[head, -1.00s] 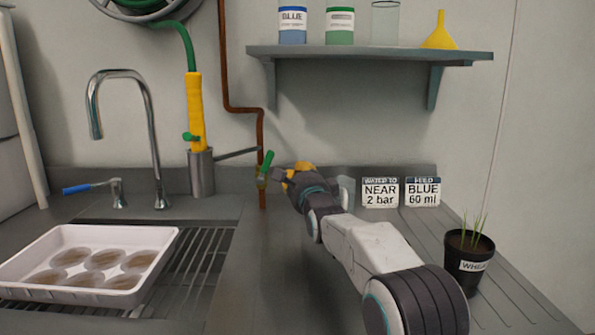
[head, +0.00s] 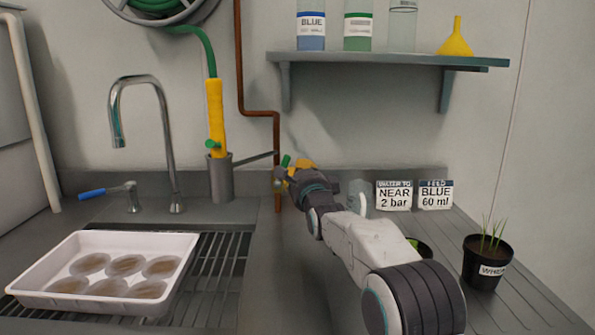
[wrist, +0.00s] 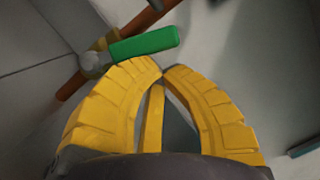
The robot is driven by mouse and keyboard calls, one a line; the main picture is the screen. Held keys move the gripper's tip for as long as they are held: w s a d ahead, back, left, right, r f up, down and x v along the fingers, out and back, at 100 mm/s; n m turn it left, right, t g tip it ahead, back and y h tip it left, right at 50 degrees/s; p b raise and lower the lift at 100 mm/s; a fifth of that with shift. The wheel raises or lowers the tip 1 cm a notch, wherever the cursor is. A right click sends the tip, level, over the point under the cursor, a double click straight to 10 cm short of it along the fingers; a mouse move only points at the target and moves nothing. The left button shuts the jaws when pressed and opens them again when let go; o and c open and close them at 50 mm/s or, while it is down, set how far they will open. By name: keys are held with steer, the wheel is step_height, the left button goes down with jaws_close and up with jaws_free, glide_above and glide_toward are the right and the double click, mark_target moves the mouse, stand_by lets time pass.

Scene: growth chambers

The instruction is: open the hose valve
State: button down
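The hose valve's green lever (head: 285,161) sits on the copper pipe (head: 276,140) at the back wall, with its brass body (head: 279,180) below. In the wrist view the green lever (wrist: 143,46) slants across the pipe, tilted from the pipe's line, beside the valve body (wrist: 97,60). My gripper (head: 291,172) is just right of the valve in the head view and hides part of it. In the wrist view, my gripper's yellow fingertips (wrist: 161,73) nearly meet, with nothing between them, close below the lever. Whether they touch the lever I cannot tell.
A yellow-handled hose wand (head: 216,112) stands in a grey holder (head: 221,180) left of the pipe. A tap (head: 165,130) and a white tray (head: 35,285) of dishes are at the left. A shelf (head: 390,61) hangs above. A wheat pot (head: 487,262) stands at the right.

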steer(key=shift+a+r+n+g+p, duration=0.25)
steer(key=shift+a+r+n, duration=0.25)
steer(key=shift+n, duration=0.35)
steer(key=shift+a+r+n+g+p, duration=0.15)
steer(key=shift+a+r+n+p, duration=0.25)
steer(key=shift+n, duration=0.45)
steer(key=shift+a+r, duration=0.1)
